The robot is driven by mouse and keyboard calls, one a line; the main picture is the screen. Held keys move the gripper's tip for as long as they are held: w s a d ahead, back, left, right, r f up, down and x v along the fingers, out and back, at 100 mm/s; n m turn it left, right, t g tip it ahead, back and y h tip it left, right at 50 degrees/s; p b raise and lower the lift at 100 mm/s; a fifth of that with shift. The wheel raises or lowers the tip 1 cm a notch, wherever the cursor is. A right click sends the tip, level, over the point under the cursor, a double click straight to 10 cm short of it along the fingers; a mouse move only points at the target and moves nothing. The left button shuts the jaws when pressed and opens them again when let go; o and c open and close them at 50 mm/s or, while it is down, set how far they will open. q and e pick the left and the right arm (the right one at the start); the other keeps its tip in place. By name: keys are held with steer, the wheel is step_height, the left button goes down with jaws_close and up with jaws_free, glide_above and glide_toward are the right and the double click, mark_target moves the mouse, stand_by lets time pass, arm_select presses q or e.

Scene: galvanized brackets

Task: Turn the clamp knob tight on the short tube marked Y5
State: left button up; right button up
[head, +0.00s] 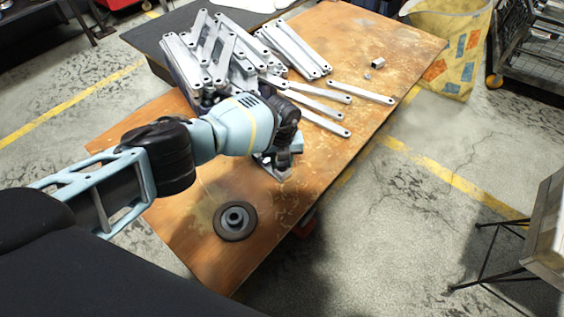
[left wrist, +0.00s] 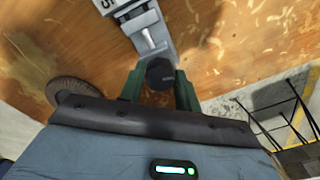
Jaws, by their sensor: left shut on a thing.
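In the left wrist view a black clamp knob (left wrist: 160,73) sits between the green fingers of my left gripper (left wrist: 159,88), which is shut on it. The knob joins a bright threaded screw on a grey metal clamp (left wrist: 139,24). A white label (left wrist: 107,4) at the top edge shows a "5"; the rest of the mark is cut off, so I cannot read it whole. In the head view my left gripper (head: 285,166) is low over the wooden table, and my arm hides most of the clamp. My right gripper is not in view.
A dark round disc with a raised hub (head: 235,221) lies on the wooden table (head: 180,215) nearer to me. Several galvanized brackets (head: 215,48) are heaped beyond my arm, with loose flat ones (head: 320,107) to the right. A yellow patterned bin (head: 452,45) stands past the far right corner.

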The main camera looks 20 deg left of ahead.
arm_select(q)
steer(key=m+b, duration=0.1)
steer(key=m, duration=0.3)
steer(key=shift+f, duration=0.1)
steer(key=m+b, duration=0.1)
steer(key=m, duration=0.3)
steer(key=shift+a, duration=0.1)
steer(key=m+b, duration=0.1)
steer(key=m, duration=0.1)
steer(key=shift+m, duration=0.3)
steer(key=m+b, duration=0.1)
steer(key=m, duration=0.2)
steer(key=shift+m, duration=0.4)
steer(key=o, duration=0.8)
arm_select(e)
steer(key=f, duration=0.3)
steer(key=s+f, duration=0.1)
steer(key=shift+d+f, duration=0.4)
arm_select(q)
steer(key=shift+o, duration=0.2)
step_height(320, 180, up, 6)
steer(key=p, duration=0.3)
steer(key=shift+f, duration=0.1)
steer(key=shift+r+p, duration=0.25)
steer(key=shift+p, duration=0.1)
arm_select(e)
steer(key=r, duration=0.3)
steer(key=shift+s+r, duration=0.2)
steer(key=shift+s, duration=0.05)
